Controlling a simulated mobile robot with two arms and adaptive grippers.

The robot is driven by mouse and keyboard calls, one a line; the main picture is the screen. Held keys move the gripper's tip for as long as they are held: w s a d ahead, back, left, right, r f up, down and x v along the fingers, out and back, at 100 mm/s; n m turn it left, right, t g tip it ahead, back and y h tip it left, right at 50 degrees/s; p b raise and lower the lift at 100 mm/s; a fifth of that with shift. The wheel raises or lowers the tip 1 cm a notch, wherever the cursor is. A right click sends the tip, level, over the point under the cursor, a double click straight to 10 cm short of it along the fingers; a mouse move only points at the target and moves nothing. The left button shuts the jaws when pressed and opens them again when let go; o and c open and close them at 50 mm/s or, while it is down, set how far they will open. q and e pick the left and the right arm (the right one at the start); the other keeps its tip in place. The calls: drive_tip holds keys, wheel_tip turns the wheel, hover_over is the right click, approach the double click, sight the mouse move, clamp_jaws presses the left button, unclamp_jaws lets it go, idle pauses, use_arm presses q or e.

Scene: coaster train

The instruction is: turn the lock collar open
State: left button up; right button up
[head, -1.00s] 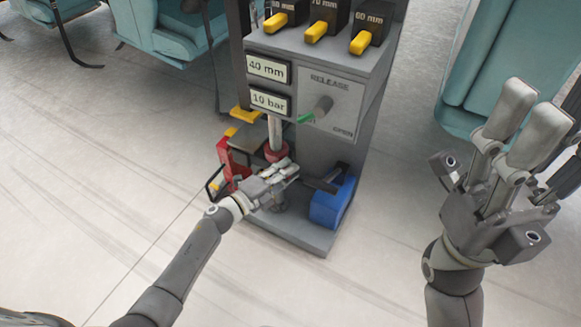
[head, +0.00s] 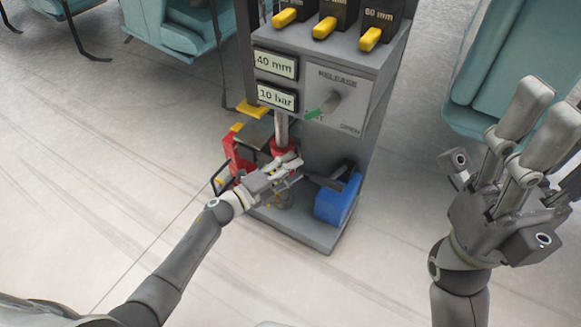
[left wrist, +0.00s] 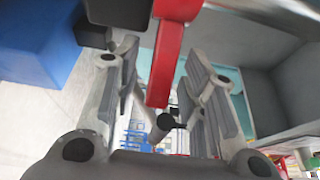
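The red lock collar (head: 284,147) sits around the upright metal rod at the front of the grey machine (head: 292,235). My left gripper (head: 292,168) is just below and in front of it and hides part of it. In the left wrist view, a red bar (left wrist: 165,65) hangs between my two left fingers (left wrist: 165,90), with gaps on both sides, so the gripper looks open. I cannot tell whether the bar belongs to the collar. My right gripper (head: 500,150) is open and empty, in the foreground on the right, away from the machine.
Displays read 40 mm (head: 276,65) and 10 bar (head: 277,98). A blue block (head: 336,198) is right of my left gripper.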

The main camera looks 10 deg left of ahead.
use_arm(q)
drive_tip(key=v, duration=1.1)
drive_tip(key=shift+s+a, duration=0.3)
drive_tip(key=shift+c, duration=0.3)
